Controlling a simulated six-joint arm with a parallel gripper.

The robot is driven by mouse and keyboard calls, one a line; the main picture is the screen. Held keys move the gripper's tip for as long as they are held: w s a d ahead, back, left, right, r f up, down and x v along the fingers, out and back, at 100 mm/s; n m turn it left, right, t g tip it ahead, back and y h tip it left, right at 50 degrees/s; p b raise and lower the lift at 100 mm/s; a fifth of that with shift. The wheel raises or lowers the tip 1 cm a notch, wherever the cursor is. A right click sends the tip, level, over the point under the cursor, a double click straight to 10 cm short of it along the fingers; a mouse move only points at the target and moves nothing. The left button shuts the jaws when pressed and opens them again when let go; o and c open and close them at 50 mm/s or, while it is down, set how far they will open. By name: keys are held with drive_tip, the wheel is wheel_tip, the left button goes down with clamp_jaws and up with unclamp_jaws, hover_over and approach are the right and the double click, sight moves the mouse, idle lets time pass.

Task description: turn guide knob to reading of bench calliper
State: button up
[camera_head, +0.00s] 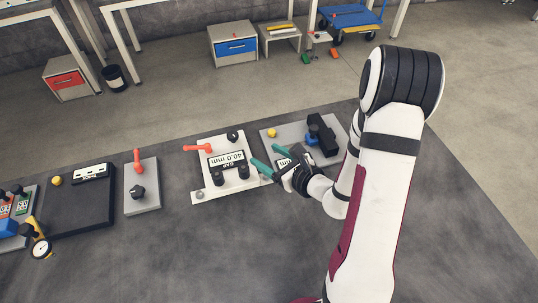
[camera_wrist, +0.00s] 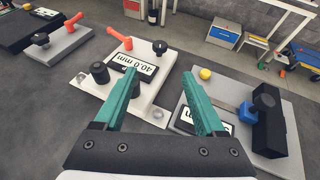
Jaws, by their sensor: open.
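A pale guide plate (camera_head: 207,190) carries a display reading 40.0 mm (camera_head: 226,158), a red lever (camera_head: 197,148), a black knob (camera_head: 233,135) at its far edge and two black round posts (camera_head: 217,178) near its front. To its right, a grey plate (camera_wrist: 291,116), seemingly the bench calliper, bears a black block (camera_wrist: 270,125), a blue part (camera_wrist: 249,112) and a yellow button (camera_wrist: 205,73). Its display is partly hidden by my right finger, so its number is unreadable. My gripper (camera_head: 262,154) is open and empty, with teal fingers above the gap between both plates. In the wrist view the black knob (camera_wrist: 160,47) lies beyond the fingertips.
Left of the guide, a grey plate (camera_head: 145,204) has another red lever and black knob. Further left are a dark plate (camera_head: 85,215) with a display and a yellow dial gauge (camera_head: 40,247). The bench front (camera_head: 180,260) is clear.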

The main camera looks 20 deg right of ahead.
drive_tip(key=w+a+r+n+g+y, duration=0.1)
drive_tip(key=a+r+n+g+y, duration=0.15)
drive_tip(key=a+n, duration=0.3)
drive_tip(key=n+g+h, duration=0.6)
drive_tip(key=n, duration=2.5)
approach(233, 134)
drive_tip(key=shift+m, duration=0.25)
drive_tip(key=x, duration=0.7)
drive_tip(key=shift+a+f, duration=0.1)
drive_tip(key=shift+f, duration=0.15)
drive_tip(key=shift+w+f, duration=0.1)
drive_tip(key=shift+f, duration=0.15)
